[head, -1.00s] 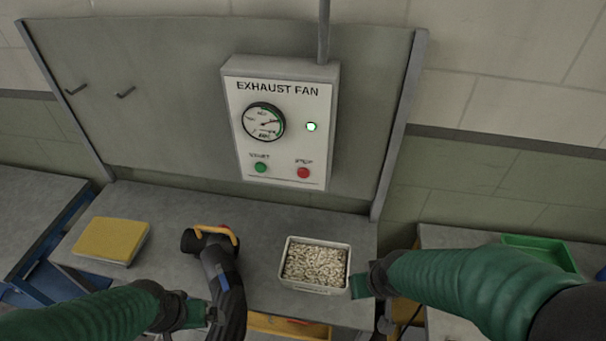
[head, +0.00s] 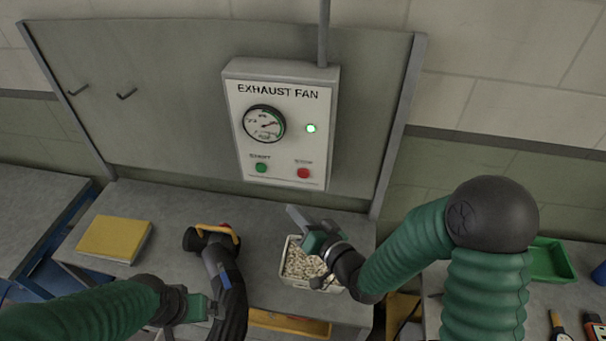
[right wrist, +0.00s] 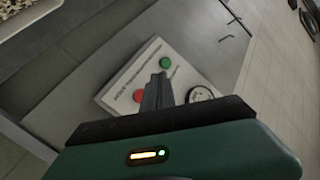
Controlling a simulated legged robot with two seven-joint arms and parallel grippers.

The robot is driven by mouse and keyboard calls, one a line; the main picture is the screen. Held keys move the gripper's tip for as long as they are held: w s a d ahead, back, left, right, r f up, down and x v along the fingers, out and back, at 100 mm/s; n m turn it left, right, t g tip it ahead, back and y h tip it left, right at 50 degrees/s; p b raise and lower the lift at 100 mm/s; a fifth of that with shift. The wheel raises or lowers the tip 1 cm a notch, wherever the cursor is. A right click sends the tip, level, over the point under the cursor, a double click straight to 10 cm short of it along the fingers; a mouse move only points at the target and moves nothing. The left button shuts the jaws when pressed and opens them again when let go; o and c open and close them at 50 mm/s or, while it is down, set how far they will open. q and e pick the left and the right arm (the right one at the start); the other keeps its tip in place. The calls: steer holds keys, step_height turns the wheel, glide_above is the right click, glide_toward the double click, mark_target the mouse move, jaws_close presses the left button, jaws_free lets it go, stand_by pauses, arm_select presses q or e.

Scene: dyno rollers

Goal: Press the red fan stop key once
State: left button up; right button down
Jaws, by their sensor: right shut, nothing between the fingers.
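The exhaust fan panel (head: 290,150) is a white-faced grey box on the upright board. The red stop key (head: 303,173) sits at its lower right, and the green start key (head: 261,168) to its left. A lamp (head: 311,128) on the panel glows green. My right gripper (head: 294,213) is shut and empty, below the red key and apart from it, above the tray. In the right wrist view, the shut fingers (right wrist: 160,84) point toward the panel, with the red key (right wrist: 138,96) just left of the tips. My left gripper (head: 212,307) is low at the left; its fingers are unclear.
A white tray of pale pellets (head: 291,276) stands on the bench under my right gripper. A green tray (head: 551,262) is at the right.

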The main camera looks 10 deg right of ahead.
mark_target(303, 174)
steer(key=shift+w, duration=0.1)
steer(key=w+d, duration=0.2)
steer(key=w, duration=0.6)
steer(key=shift+d, duration=0.4)
steer(key=shift+w, duration=0.2)
stand_by(1.4)
steer(key=shift+w+d, duration=0.1)
steer(key=shift+w, duration=0.15)
steer(key=shift+w+d+r, duration=0.1)
steer(key=shift+w+d, duration=0.05)
steer(key=shift+w, duration=0.2)
stand_by(0.8)
steer(key=shift+s, duration=0.1)
steer(key=shift+s+a, duration=0.3)
steer(key=shift+s, duration=0.35)
steer(key=shift+s, duration=0.1)
